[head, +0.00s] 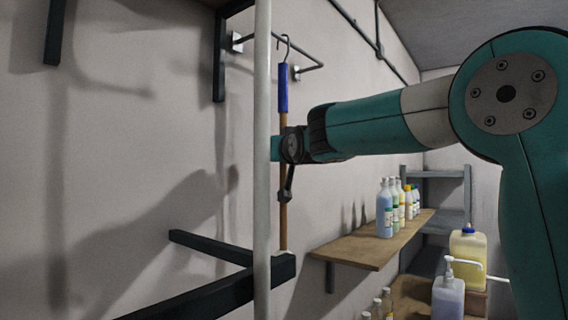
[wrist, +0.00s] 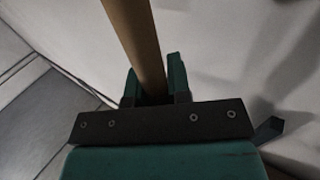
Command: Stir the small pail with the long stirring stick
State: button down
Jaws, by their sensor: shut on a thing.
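The long stirring stick (head: 283,215) is upright near the wall, with a brown shaft, a blue sleeve near the top and a metal hook at its upper end. The hook appears to be at the wall rail (head: 305,66); I cannot tell whether it still bears on it. My gripper (head: 280,148) is shut on the brown shaft below the blue sleeve. In the wrist view the shaft (wrist: 134,40) stands between the two fingers of my gripper (wrist: 154,88). The stick's lower end is hidden behind a dark bar. The small pail is not in view.
A pale post (head: 262,120) stands in front of the stick's left side. A dark bar frame (head: 225,290) crosses below. A wooden shelf (head: 360,250) holds several bottles (head: 385,210). A yellow jug (head: 467,250) and a pump bottle (head: 448,297) stand at lower right.

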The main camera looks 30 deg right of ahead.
jog(key=shift+r+p, duration=1.45)
jog(key=shift+r, duration=1)
jog(key=shift+s, duration=0.1)
jog(key=s+d+b, duration=0.4)
jog(key=s+b, duration=0.2)
jog(key=s, duration=0.5)
jog(key=shift+d+b, duration=0.3)
jog(key=shift+b, duration=0.1)
